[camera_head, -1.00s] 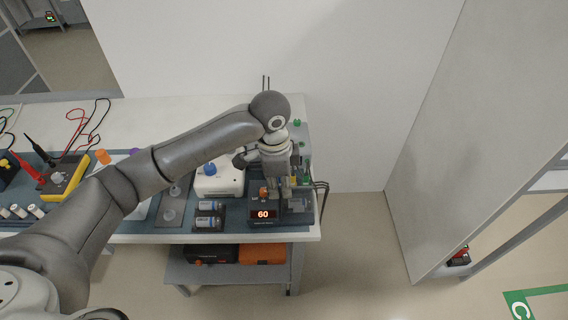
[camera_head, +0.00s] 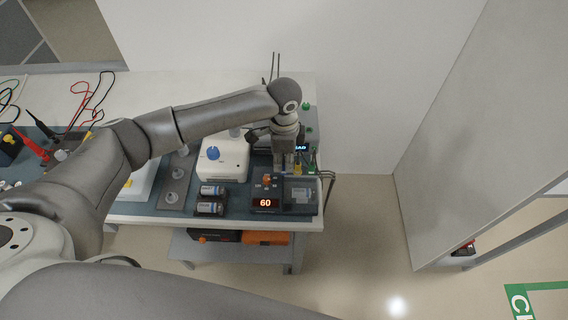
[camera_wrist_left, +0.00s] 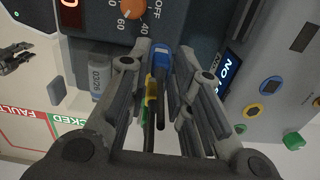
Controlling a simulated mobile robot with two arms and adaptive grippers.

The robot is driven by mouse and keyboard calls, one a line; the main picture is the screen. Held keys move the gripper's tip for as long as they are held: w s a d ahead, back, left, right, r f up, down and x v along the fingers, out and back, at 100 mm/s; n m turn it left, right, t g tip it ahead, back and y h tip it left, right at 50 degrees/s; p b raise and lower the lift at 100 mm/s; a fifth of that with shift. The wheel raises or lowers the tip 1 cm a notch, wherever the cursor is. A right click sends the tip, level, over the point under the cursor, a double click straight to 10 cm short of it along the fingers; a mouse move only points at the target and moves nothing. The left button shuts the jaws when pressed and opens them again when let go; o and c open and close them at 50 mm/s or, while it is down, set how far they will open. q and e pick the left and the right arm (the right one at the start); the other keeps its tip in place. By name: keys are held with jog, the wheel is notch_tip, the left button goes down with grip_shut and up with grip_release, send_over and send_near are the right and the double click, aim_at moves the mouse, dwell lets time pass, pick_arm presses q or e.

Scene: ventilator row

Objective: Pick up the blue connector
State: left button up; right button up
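The blue connector (camera_wrist_left: 161,60) stands between the fingers of my left gripper (camera_wrist_left: 164,62) in the left wrist view, with a gap beside the right finger. The left finger is close to it; contact is unclear. My left gripper is open and points down over the right end of the bench; in the head view (camera_head: 286,165) it hides the connector. A yellow connector (camera_wrist_left: 151,90) and a green one lie just behind the blue one, with dark cables. What looks like my right gripper (camera_wrist_left: 16,58) shows small at the left edge of the left wrist view.
A dark device with an orange knob and a "60" display (camera_head: 265,203) stands at the bench front. Left of it are batteries (camera_head: 211,191) and a white box with a blue knob (camera_head: 222,160). A grey unit with buttons (camera_wrist_left: 282,95) is close to the right finger.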

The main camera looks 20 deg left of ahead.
pick_arm(q)
jog(key=shift+f, duration=1)
jog(key=c, duration=0.4)
jog(key=shift+c, duration=0.2)
pick_arm(e)
jog(key=shift+s+d+r, duration=0.15)
jog(key=shift+s+d, duration=0.05)
jog(key=shift+s, duration=0.2)
jog(key=shift+w, duration=0.15)
